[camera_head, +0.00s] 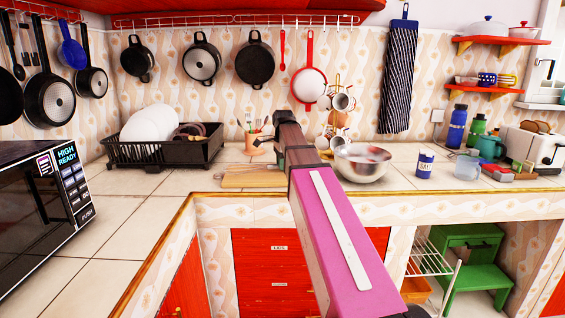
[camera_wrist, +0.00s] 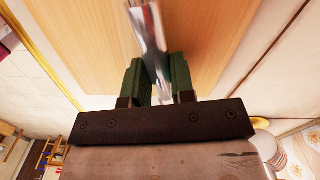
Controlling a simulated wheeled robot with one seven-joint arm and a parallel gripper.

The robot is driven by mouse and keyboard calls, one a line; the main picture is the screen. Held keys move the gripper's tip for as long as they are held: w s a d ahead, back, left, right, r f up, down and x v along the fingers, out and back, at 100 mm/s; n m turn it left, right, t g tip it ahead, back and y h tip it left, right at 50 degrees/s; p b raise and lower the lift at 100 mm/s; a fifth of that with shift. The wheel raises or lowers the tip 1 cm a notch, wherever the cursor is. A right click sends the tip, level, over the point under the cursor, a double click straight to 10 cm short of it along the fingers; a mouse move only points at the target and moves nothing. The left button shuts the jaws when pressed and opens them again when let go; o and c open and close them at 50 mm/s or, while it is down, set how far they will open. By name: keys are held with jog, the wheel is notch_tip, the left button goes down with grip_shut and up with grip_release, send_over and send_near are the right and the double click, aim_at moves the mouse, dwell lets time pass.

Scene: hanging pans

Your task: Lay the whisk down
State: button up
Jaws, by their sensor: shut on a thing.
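My gripper (camera_wrist: 157,78) has two green ribbed fingers shut on a shiny metal handle, which appears to be the whisk (camera_wrist: 150,40). The handle runs up out of the top of the wrist view, so its wire end is not visible. Behind it lies a pale wooden board (camera_wrist: 85,35); I cannot tell whether the whisk touches it. In the head view the wooden board (camera_head: 245,178) lies on the tiled counter, just left of my arm's end. The whisk cannot be made out there, and my arm hides part of this area.
A metal bowl (camera_head: 362,163) stands just right of my arm. A utensil pot (camera_head: 254,143) and a black dish rack (camera_head: 165,150) with plates stand behind and left. A blue salt tin (camera_head: 425,164) is farther right. The left counter before the microwave (camera_head: 45,205) is mostly clear.

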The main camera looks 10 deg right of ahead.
dwell(0.4)
jog(key=o, duration=0.9)
jog(key=shift+o, duration=0.2)
